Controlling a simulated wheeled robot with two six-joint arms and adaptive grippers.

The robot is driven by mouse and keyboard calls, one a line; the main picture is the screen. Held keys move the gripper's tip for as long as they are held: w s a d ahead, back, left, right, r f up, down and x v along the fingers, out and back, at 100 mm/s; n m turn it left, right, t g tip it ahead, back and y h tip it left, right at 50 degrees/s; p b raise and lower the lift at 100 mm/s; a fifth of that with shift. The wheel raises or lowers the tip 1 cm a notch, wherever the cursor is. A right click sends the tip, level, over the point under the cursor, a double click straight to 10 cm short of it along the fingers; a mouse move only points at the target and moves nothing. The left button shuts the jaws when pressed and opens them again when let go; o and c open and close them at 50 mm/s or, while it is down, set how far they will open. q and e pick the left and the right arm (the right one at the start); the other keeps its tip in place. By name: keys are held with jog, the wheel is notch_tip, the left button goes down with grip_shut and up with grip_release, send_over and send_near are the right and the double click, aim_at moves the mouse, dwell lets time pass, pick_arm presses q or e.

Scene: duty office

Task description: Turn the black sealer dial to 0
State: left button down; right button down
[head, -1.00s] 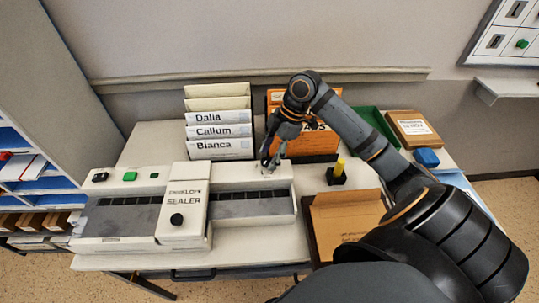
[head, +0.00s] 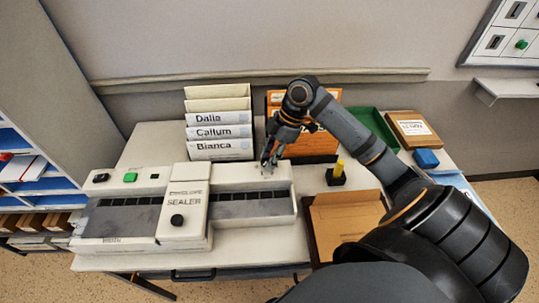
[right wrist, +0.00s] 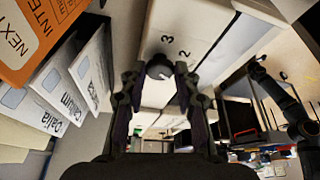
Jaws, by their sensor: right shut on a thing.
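The white envelope sealer (head: 182,188) stands on the table's left part. My right gripper (head: 268,161) reaches down to its right rear top. In the right wrist view, the dark round dial (right wrist: 159,66) sits between the fingertips of that gripper (right wrist: 158,78), which is shut on it. The printed numbers 3 and 2 show beside the dial; a 0 and the dial's pointer cannot be made out. In the head view the gripper hides most of this dial. A separate black knob (head: 177,220) is on the sealer's front panel. My left gripper is out of view.
Name-labelled white folders (head: 219,132) and an orange file box (head: 308,144) stand behind the sealer. A yellow-handled stamp (head: 338,174), an open brown folder (head: 345,222), and a green tray (head: 374,125) lie to the right.

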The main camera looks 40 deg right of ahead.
jog(key=m+p, duration=0.2)
jog(key=p, duration=0.1)
jog(key=m+t+h+p, duration=0.1)
jog(key=m+p, duration=0.1)
jog(key=p, duration=0.1)
jog(key=m+t+p, duration=0.1)
jog(key=m+p, duration=0.1)
jog(key=p, duration=0.1)
jog(key=shift+s+a+r+m, duration=0.25)
jog(key=shift+s+r+m, duration=0.05)
jog(key=shift+r+m, duration=0.1)
jog(key=m+h+p, duration=0.1)
jog(key=m+p, duration=0.2)
jog(key=shift+a+f+t, duration=0.1)
jog(key=shift+f+t, duration=0.05)
jog(key=shift+t, duration=0.25)
jog(key=shift+f+m+h+p, duration=0.15)
jog(key=shift+m+h+p, duration=0.35)
jog(key=shift+m+p, duration=0.3)
jog(key=c, duration=1)
grip_release()
jog(key=shift+f, duration=0.1)
jog(key=v, duration=0.6)
jog(key=shift+s, duration=0.1)
jog(key=shift+v, duration=0.75)
